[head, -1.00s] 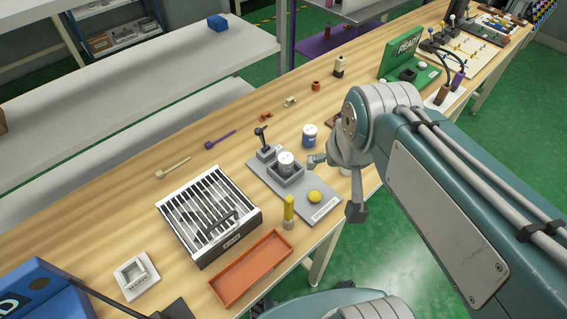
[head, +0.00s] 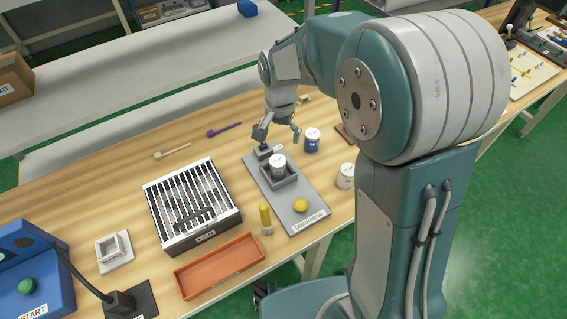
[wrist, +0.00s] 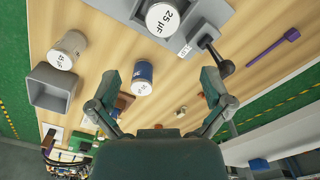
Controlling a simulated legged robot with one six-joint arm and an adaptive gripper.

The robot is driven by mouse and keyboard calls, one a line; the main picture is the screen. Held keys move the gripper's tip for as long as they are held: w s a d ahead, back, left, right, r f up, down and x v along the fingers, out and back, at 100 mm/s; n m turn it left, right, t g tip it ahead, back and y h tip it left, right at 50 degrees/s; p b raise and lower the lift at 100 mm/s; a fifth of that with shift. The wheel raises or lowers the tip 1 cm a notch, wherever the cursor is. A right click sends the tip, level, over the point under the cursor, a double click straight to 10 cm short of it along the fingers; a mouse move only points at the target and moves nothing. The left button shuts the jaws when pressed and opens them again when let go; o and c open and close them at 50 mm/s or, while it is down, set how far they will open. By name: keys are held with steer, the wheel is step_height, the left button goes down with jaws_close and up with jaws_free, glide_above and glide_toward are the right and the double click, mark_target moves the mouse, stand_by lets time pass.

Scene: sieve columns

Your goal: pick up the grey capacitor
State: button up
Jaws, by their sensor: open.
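The grey capacitor (head: 278,165), pale on top, stands upright in the square holder of a grey discharge fixture (head: 310,193). In the wrist view it appears at the top edge, its white face marked 25 µF (wrist: 162,18). My gripper (head: 278,134) is open and empty, behind the capacitor and near the fixture's far end. In the wrist view the spread fingers (wrist: 160,92) are apart from the capacitor. A blue capacitor (head: 312,140) stands to the right of the fixture, and it shows between the fingers in the wrist view (wrist: 142,77). A cream capacitor (head: 346,176) stands farther right.
The fixture bears a dark lever (wrist: 217,57) and a yellow knob (head: 301,205). An open grey bin (wrist: 51,88) is beside the cream capacitor.

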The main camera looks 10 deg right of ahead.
mark_target(279, 160)
steer(key=f, duration=0.1)
steer(key=a+f, duration=0.1)
steer(key=f, duration=0.1)
steer(key=a+f, duration=0.1)
steer(key=f, duration=0.1)
steer(key=shift+s, duration=0.1)
steer(key=f, duration=0.1)
steer(key=d+f, duration=0.1)
steer(key=f, duration=0.3)
steer(key=shift+s+d, duration=0.3)
steer(key=shift+a+f, duration=0.1)
steer(key=shift+f, duration=0.2)
steer(key=shift+a+f, duration=0.1)
steer(key=shift+a, duration=0.35)
steer(key=shift+d, duration=0.15)
steer(key=c, duration=1.1)
steer(key=shift+d, duration=0.15)
steer(key=shift+c, duration=0.8)
